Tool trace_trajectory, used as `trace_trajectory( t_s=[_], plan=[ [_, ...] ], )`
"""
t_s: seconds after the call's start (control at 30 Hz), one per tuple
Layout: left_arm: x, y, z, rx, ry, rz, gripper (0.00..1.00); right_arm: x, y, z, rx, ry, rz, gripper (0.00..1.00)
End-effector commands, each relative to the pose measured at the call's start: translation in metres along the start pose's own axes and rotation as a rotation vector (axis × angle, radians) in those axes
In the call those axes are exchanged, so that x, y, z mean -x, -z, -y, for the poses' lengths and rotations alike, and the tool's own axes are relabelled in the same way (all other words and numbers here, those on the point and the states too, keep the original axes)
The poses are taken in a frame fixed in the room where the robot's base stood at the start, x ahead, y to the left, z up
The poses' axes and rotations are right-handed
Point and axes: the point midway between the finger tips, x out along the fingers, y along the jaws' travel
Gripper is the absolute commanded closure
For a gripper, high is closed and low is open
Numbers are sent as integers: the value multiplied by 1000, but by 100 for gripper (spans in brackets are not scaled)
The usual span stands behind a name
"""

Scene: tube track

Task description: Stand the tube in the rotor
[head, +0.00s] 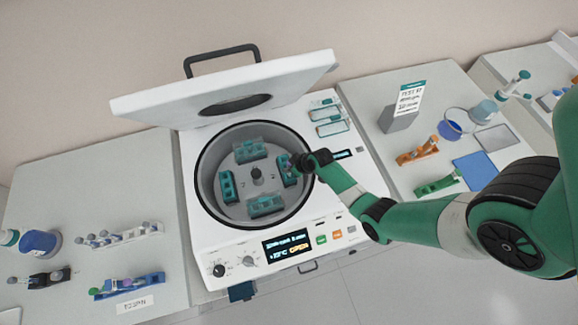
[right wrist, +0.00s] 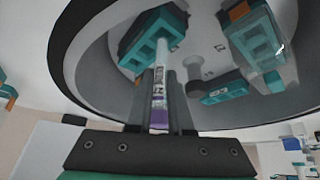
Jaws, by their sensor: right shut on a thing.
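My right gripper (head: 297,162) is over the right side of the open centrifuge bowl. In the right wrist view my right gripper (right wrist: 160,105) is shut on a tube (right wrist: 158,85) with a white label and a purple end near the gripper base. The clear end points at a teal rotor bucket (right wrist: 138,42); I cannot tell whether it is inside a hole. The grey rotor (head: 236,185) carries several teal buckets around a central hub. The right-hand bucket (head: 290,178) is partly behind the gripper. My left gripper is not in view.
The centrifuge lid (head: 290,78) stands open at the back. The bowl rim (head: 207,200) surrounds the rotor closely. A blue rack (head: 128,286) and a white rack (head: 120,236) are at left. Orange (head: 418,153) and green (head: 436,185) racks stand at right.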

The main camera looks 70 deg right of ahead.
Motion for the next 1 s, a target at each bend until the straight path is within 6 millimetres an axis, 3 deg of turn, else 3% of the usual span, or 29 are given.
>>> trace_trajectory(
  t_s=[1.0],
  plan=[
    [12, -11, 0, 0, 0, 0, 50, -16, -10, 0, 0, 0, 0, 100]
  ],
)
